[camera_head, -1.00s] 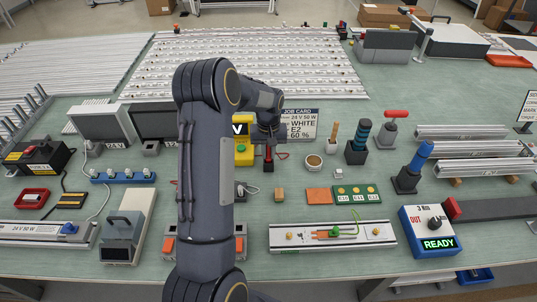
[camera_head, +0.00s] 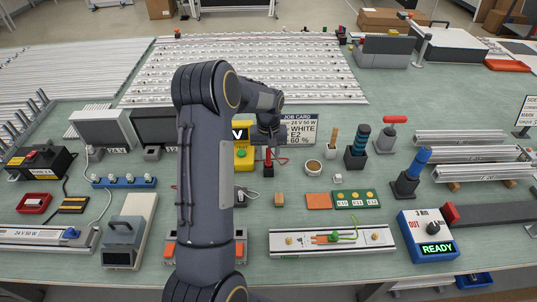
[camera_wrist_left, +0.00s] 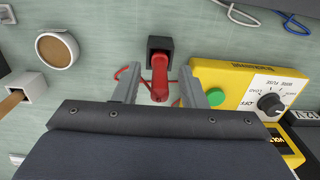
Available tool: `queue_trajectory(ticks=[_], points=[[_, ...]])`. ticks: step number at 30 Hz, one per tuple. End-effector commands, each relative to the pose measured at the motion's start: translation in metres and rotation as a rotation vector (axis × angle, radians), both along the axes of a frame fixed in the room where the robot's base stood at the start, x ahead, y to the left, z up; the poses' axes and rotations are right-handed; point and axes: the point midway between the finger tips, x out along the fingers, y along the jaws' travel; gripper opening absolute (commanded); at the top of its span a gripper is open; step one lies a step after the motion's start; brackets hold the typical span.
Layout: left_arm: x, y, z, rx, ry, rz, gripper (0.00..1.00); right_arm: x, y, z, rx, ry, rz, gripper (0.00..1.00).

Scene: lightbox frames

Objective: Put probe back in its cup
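My left gripper (camera_head: 268,140) is just above and behind the probe. In the left wrist view its two fingers (camera_wrist_left: 160,92) are spread on either side of the probe, with gaps to it. The probe's tip is hidden inside the cup. My right gripper is not in view.
The yellow meter (camera_wrist_left: 235,88), with green button and dial, stands close beside the gripper. A round brown-filled cup (camera_head: 313,167) and a white holder with a wooden-handled tool (camera_head: 332,137) are to the right. A small wooden block (camera_head: 279,199) lies in front.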

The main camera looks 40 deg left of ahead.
Motion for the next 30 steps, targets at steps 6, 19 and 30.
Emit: queue_trajectory(ticks=[6,19,30], points=[[0.001,0.0,0.054,0.002,-0.006,0.0,0.38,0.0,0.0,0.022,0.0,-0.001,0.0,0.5],[-0.004,-0.005,0.112,-0.009,-0.018,-0.011,0.38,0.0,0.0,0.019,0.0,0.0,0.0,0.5],[-0.123,-0.109,0.209,-0.142,-0.3,-0.252,0.38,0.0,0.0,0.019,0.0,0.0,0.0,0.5]])
